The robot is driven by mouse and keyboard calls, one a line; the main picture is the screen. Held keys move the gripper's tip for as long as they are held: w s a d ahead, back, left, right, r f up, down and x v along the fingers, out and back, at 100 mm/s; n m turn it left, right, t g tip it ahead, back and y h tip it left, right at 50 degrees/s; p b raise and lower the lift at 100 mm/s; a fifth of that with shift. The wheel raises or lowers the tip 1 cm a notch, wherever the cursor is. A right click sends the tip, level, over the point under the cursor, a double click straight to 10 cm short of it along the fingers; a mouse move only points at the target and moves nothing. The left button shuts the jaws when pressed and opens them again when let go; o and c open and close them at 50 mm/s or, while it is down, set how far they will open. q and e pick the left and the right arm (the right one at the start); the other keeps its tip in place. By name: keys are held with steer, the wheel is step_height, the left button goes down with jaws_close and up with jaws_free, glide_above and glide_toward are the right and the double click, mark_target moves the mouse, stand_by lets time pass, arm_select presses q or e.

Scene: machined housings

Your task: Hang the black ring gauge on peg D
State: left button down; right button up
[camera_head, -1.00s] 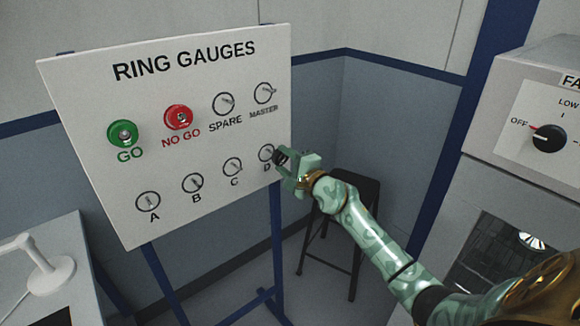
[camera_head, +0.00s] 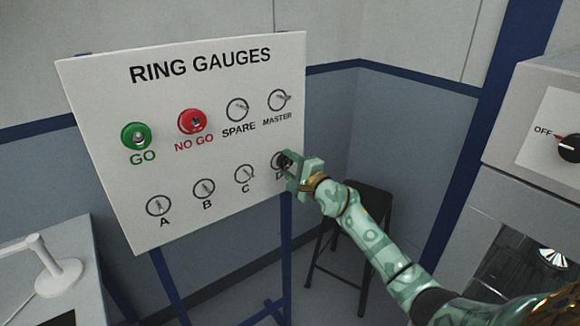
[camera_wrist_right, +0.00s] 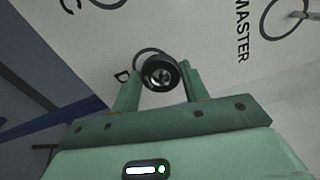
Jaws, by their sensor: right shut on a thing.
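The black ring gauge (camera_wrist_right: 160,73) is a small thick dark ring between the two fingers of my right gripper (camera_head: 289,165), which is shut on it. In the right wrist view the fingers (camera_wrist_right: 158,88) stand on both sides of it. The ring is in front of the circle mark of peg D (camera_head: 280,161), close to the board. A light shape shows in its bore, but I cannot tell whether the peg passes through it. The white RING GAUGES board (camera_head: 225,145) carries the D label, partly covered by my gripper. My left gripper is not in view.
A green ring (camera_head: 137,137) hangs at GO and a red ring (camera_head: 191,122) at NO GO. SPARE (camera_head: 237,110), MASTER (camera_head: 279,100), A, B and C pegs are bare. A black stool (camera_head: 362,205) stands behind my right arm; a grey machine (camera_head: 530,120) is at right.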

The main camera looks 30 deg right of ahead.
steer(key=o, duration=1.1)
steer(key=shift+o, duration=0.2)
steer(key=s+d+p, duration=0.1)
steer(key=s+p, duration=0.1)
steer(key=s, duration=1.4)
steer(key=shift+s+d+p, duration=0.15)
steer(key=shift+p, duration=0.25)
